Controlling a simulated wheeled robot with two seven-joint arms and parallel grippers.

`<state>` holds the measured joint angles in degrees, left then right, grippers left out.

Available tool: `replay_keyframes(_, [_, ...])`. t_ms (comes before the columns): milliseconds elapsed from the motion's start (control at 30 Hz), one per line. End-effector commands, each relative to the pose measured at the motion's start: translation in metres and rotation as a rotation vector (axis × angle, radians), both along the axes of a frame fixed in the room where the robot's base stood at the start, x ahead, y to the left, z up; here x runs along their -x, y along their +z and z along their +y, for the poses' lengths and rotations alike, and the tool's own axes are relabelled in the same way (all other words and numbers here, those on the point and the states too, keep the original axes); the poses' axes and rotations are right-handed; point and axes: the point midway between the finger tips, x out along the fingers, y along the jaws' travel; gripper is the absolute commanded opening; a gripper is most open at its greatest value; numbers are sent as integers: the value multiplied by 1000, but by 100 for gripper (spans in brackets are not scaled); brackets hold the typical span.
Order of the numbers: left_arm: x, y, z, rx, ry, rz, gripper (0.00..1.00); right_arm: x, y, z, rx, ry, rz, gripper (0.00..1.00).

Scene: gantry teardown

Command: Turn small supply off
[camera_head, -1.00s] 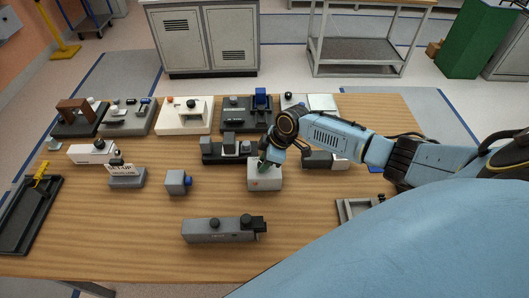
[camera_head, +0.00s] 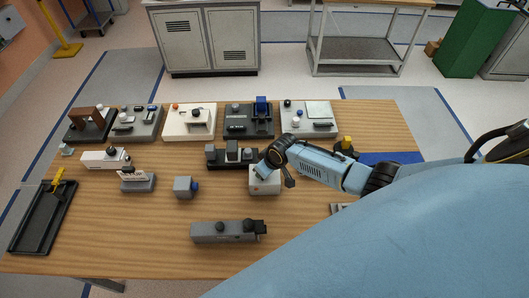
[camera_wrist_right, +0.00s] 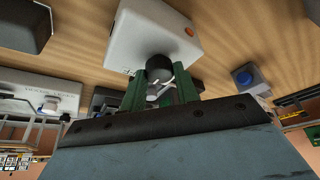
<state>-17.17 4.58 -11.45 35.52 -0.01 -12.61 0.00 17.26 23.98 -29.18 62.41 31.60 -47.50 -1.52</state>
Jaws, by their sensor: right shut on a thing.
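A small white box (camera_head: 265,186) with an orange button stands near the middle of the wooden table. In the right wrist view the white box (camera_wrist_right: 155,38) carries a round black knob (camera_wrist_right: 159,68) on its near face and the orange button on its top right. My right gripper (camera_wrist_right: 160,90) has its green fingers on either side of the knob, shut on it. In the head view the right gripper (camera_head: 263,172) is at the box, with its fingers mostly hidden by the wrist. My left gripper is not in view.
A black three-block unit (camera_head: 217,157) is just behind. Several fixtures line the back edge. A dark tray (camera_head: 28,232) is at left.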

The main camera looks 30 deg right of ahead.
Motion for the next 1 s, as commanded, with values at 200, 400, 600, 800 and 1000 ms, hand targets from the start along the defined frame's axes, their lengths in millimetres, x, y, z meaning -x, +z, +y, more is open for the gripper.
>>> replay_keyframes(200, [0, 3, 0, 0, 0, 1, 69, 0, 0, 0, 0, -23, 0, 8])
replay_keyframes(400, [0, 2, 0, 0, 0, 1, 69, 0, 0, 0, 0, -25, 0, 8])
replay_keyframes(600, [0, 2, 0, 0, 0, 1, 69, 0, 0, 0, 0, -24, 0, 40])
replay_keyframes(800, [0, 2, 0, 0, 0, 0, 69, 0, 0, 0, 0, -23, 0, 52])
replay_keyframes(1000, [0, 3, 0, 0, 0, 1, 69, 0, 1, 0, 1, -22, 0, 52])
